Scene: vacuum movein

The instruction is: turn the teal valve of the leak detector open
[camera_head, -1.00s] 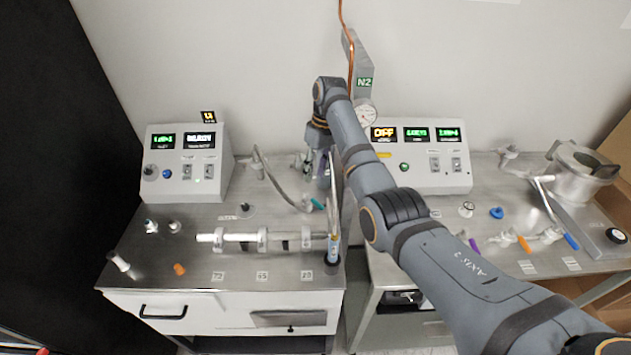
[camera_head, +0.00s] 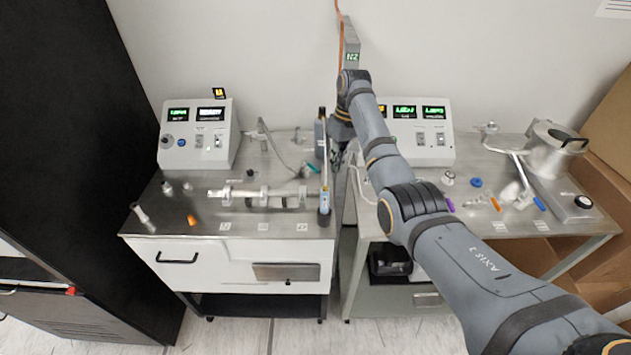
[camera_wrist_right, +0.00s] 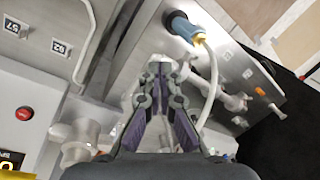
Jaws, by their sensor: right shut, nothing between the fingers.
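The leak detector is taken to be the left bench unit, with a grey control box (camera_head: 197,135) and a steel top. A small teal valve handle (camera_head: 313,169) sits on its top near the right edge, at the end of a bent grey tube. My right gripper (camera_head: 338,152) is just right of and behind the valve, partly hidden by a grey upright, and apart from the valve as far as I can see. In the right wrist view its purple-padded fingers (camera_wrist_right: 160,68) are shut and empty. The teal handle cannot be made out there. My left gripper is out of view.
A blue-handled wand (camera_head: 325,198) stands at the bench's front right edge; it also shows in the right wrist view (camera_wrist_right: 184,27). An orange plug (camera_head: 192,219) lies front left. A second bench (camera_head: 480,228) with a control box stands right across a narrow gap.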

